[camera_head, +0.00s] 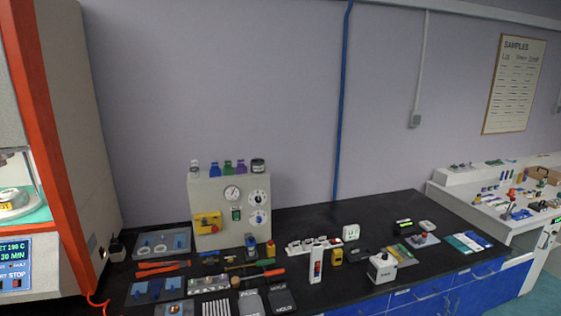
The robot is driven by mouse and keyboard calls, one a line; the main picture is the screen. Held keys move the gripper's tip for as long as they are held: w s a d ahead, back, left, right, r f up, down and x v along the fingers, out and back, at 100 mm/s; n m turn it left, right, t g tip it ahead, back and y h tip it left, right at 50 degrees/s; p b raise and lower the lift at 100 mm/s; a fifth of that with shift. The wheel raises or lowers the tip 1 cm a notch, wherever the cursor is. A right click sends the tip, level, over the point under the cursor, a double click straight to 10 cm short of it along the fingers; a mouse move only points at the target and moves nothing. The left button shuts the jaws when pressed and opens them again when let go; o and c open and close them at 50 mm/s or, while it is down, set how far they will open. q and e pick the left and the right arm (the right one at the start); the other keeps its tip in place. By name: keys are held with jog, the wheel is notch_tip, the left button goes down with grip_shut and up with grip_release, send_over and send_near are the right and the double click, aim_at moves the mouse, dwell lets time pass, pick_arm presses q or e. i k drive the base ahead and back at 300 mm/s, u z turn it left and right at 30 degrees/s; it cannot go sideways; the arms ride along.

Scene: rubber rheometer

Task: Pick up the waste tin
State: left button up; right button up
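I cannot tell for certain which object is the waste tin. A small white container with a dark top (381,267) stands near the front edge of the black bench. A small dark jar-like container with a pale label (258,165) stands on top of the grey gauge box. Labels on both are too small to read. Neither of my grippers is in view.
The grey gauge box (230,207) stands on the black bench (300,220), with small bottles on top. Tools, trays and small devices crowd the bench front. A large orange-edged machine (60,150) stands at left. A white side bench (500,225) is at right.

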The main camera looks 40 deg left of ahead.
aim_at(257, 164)
jog(key=i, duration=2.6)
jog(key=u, duration=2.95)
